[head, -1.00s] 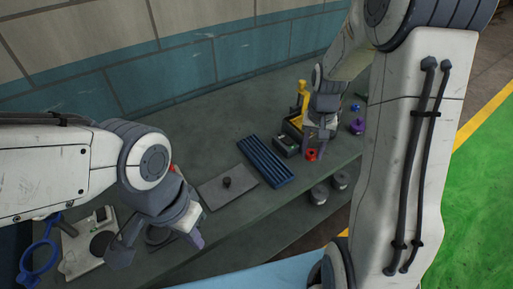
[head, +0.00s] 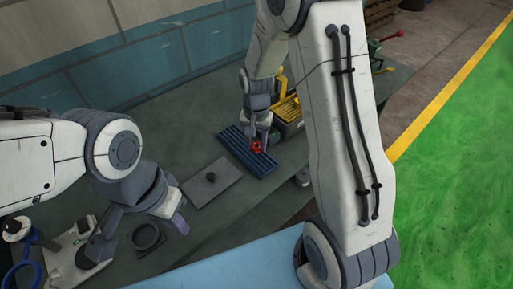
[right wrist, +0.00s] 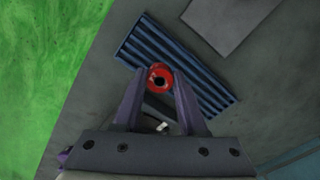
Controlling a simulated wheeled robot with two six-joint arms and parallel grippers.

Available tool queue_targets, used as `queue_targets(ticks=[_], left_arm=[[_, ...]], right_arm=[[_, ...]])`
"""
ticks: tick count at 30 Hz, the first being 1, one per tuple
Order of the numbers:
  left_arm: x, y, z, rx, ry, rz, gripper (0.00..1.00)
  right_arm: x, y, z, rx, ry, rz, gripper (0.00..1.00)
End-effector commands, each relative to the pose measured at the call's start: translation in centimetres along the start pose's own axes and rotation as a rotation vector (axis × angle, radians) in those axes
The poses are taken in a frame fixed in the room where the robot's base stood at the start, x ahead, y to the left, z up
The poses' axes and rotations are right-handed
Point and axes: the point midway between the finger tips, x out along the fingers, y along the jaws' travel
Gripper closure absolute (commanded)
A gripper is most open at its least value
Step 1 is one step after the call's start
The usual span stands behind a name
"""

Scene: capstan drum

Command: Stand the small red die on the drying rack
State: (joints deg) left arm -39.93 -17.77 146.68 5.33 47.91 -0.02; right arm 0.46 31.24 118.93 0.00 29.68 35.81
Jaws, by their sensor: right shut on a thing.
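The small red die (right wrist: 158,77) is between the two purple fingertips of my right gripper (right wrist: 159,84) in the right wrist view. It has a dark round mark on the face toward the camera. In the head view the die (head: 257,147) shows below my right gripper (head: 259,138), in front of the blue ribbed drying rack (head: 235,137). The rack (right wrist: 205,88) lies behind the die in the right wrist view; I cannot tell whether they touch. My left gripper (head: 146,230) hangs over the left part of the bench, its fingers partly hidden.
A grey plate (head: 215,188) with a dark knob lies left of the rack. A dark square piece with a ring (head: 148,238) is near my left gripper. A yellow-topped box (head: 287,112) stands right of the rack. A blue ring (head: 22,275) is at the far left.

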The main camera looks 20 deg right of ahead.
Motion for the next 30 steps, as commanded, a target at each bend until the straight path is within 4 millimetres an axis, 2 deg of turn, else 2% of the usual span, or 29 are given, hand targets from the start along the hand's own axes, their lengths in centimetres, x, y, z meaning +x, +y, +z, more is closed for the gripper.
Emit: queue_targets(ticks=[3, 6, 18, 19, 21, 30], left_arm=[[-0.5, 0.0, 0.0, 0.0, 0.0, 0.0, 1.0], [-0.6, 0.1, 0.0, 0.0, 0.0, 0.0, 1.0], [-0.3, 0.0, 0.0, 0.0, 0.0, 0.0, 1.0], [-0.3, 0.0, 0.0, 0.0, 0.0, 0.0, 1.0], [-0.4, 0.0, 0.0, 0.0, 0.0, 0.0, 1.0], [-0.5, 0.0, 0.0, 0.0, 0.0, 0.0, 1.0]], right_arm=[[1.9, 0.1, 0.1, 0.0, -0.006, 0.004, 1.0], [2.8, 0.1, 0.1, 0.0, -0.003, 0.002, 1.0], [3.5, 0.1, 0.1, -0.001, -0.002, 0.001, 1.0], [3.4, 0.1, 0.1, -0.001, -0.001, 0.001, 0.51], [3.4, 0.1, 0.1, -0.001, -0.002, 0.001, 0.29], [3.2, 0.1, 0.1, -0.001, -0.002, 0.001, 0.29]])
